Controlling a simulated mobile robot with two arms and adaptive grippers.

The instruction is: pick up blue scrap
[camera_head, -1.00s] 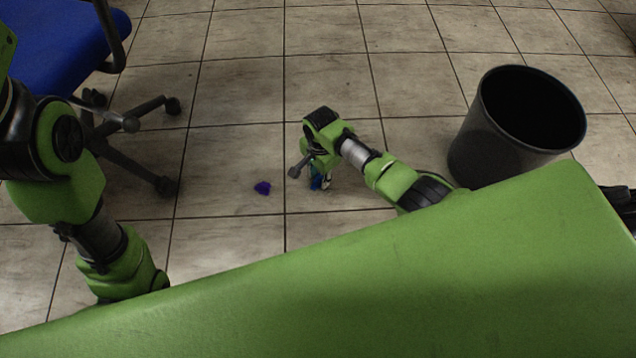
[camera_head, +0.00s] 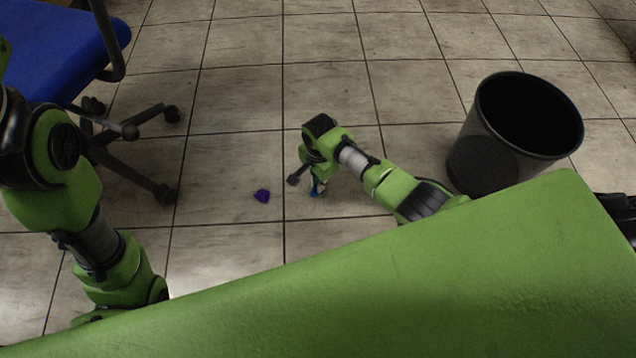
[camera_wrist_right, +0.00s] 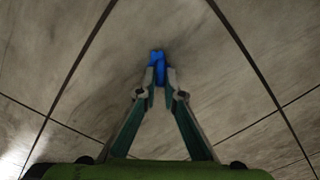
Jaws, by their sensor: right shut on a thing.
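The blue scrap (camera_wrist_right: 157,62) is between the fingertips of my right gripper (camera_wrist_right: 159,82) in the right wrist view. The gripper is shut on it, and part of the scrap sticks out past the tips. In the head view my right gripper (camera_head: 316,190) points down at the tiled floor, and only a little of the blue scrap (camera_head: 314,185) shows there. I cannot tell whether the scrap still touches the floor. My left arm is at the left edge, and its gripper is hidden.
A purple crumpled scrap (camera_head: 262,196) lies on the floor left of my right gripper. A black bin (camera_head: 487,152) stands open at the right. A blue office chair (camera_head: 55,45) with a wheeled base stands at the upper left. The floor beyond the gripper is clear.

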